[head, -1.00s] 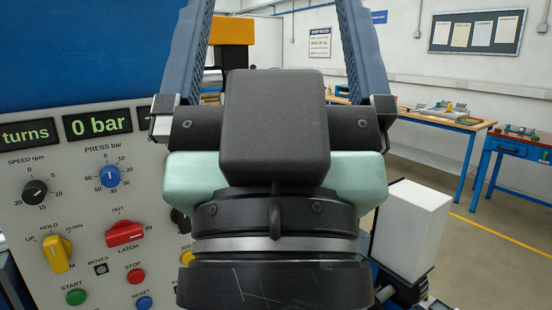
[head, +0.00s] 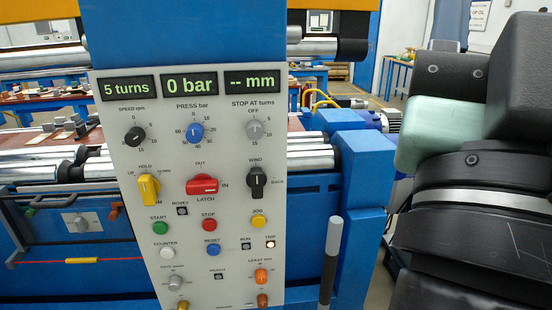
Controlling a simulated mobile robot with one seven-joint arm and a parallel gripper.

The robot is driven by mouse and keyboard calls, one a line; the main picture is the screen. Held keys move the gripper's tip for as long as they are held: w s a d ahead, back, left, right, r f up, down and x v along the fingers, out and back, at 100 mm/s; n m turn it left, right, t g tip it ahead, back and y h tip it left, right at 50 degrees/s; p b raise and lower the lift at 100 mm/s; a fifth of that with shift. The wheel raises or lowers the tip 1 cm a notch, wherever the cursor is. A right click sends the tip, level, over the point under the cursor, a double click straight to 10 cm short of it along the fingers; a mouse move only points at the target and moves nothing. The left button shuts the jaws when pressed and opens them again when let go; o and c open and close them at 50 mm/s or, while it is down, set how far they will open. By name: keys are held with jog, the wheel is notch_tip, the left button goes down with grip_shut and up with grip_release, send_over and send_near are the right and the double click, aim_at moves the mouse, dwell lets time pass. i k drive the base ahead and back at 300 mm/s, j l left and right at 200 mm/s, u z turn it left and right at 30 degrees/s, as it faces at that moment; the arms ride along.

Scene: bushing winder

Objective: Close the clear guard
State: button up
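I cannot make out the clear guard for certain; no clear panel stands out in the head view. The blue winder (head: 365,165) has steel rollers (head: 313,160) behind a grey control panel (head: 130,205). A black and grey upright bar (head: 331,262) stands just right of the panel; I cannot tell whether it belongs to the guard. My arm's dark and mint-green links fill the right side, right of the winder. My gripper's fingers are outside the picture.
The panel carries several knobs and buttons, with displays (head: 189,86) reading 5 turns, 0 bar and -- mm. Workbenches (head: 405,70) stand behind.

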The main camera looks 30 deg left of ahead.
aim_at(36, 204)
jog(key=l+u, duration=0.1)
jog(key=u, duration=2)
